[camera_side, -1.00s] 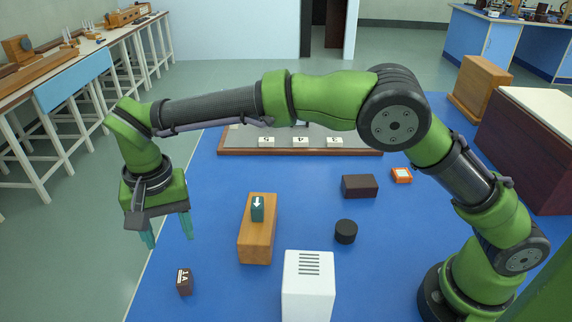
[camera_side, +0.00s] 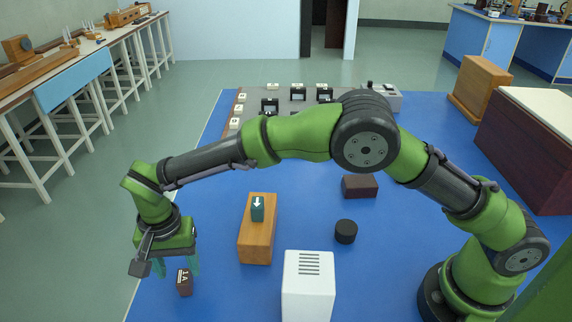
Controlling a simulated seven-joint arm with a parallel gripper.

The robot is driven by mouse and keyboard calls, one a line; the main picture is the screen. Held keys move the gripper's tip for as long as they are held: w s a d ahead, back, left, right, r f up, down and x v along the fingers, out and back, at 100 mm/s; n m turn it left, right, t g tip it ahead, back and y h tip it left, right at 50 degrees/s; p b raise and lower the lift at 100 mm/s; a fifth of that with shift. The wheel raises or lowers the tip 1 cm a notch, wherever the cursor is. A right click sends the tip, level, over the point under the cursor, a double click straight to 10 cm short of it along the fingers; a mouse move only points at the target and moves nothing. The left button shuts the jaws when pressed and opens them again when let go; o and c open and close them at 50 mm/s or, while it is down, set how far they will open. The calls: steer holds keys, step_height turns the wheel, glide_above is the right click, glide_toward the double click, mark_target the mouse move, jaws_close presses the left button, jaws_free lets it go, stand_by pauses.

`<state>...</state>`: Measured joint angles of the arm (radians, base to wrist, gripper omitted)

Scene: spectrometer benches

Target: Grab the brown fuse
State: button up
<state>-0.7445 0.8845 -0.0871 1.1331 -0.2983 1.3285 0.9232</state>
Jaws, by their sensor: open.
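The brown fuse (camera_side: 185,284) is a small dark brown block with white markings, lying on the blue table at the front left. My gripper (camera_side: 176,267) is open, with its teal fingers pointing down. In the picture its fingertips overlap the top of the fuse, one finger to each side. I cannot tell whether the fingers are level with the fuse or still above it. Nothing is held between them.
A wooden block (camera_side: 257,247) carries a small teal piece with a white arrow (camera_side: 257,208). A white vented box (camera_side: 308,290), a black cylinder (camera_side: 345,231) and a dark brown box (camera_side: 360,186) stand to the right. A grey board (camera_side: 283,97) with several modules lies behind.

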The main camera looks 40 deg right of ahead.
mark_target(183, 276)
step_height(183, 276, down, 5)
steer(key=shift+d, duration=0.15)
steer(key=c, duration=1)
